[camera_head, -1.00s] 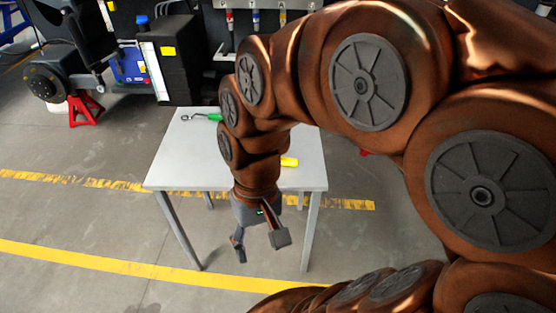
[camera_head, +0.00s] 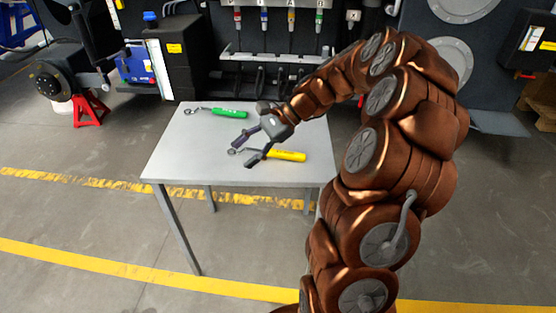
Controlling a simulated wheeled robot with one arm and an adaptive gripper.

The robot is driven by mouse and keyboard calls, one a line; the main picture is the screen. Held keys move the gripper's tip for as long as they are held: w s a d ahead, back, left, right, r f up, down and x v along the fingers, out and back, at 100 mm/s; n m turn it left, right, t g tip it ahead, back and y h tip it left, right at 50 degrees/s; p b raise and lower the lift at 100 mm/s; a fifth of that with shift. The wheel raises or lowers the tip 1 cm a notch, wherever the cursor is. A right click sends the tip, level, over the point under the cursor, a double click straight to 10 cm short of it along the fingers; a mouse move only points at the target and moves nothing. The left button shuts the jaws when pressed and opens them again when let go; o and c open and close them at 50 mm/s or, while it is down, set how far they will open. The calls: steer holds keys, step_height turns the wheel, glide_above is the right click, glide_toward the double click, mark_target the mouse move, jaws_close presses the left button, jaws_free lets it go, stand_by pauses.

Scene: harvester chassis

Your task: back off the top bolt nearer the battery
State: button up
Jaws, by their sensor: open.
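My gripper (camera_head: 244,154) is open and empty, with its two fingers pointing left and down over the grey table. It is close to the ring end of a yellow-handled wrench (camera_head: 287,156); I cannot tell the height between them. A green-handled wrench (camera_head: 229,113) lies farther back on the table. A blue box (camera_head: 136,63), possibly the battery, is at the upper left beside a black cabinet (camera_head: 178,58) with a yellow label. No bolt can be made out clearly at this size.
The grey table (camera_head: 190,160) stands in front of the dark chassis. A row of coloured fittings (camera_head: 290,18) is above a rail at the back. A red stand (camera_head: 86,108) supports the hub at left. Floor in front of the table is clear.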

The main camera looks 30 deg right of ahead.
steer(key=w+d+f+m+t+b, duration=0.1)
steer(key=w+d+f+m+t, duration=0.15)
steer(key=d, duration=0.35)
steer(key=w+d+f+m+t+b, duration=0.1)
steer(key=d+f+m, duration=0.2)
steer(key=d, duration=0.2)
steer(key=m+t+b, duration=0.2)
steer(key=m+t, duration=0.1)
steer(key=m, duration=0.1)
glide_toward(279, 151)
steer(key=shift+x, duration=4.65)
steer(key=shift+s+p, duration=0.1)
steer(key=shift+p, duration=0.2)
jaws_close()
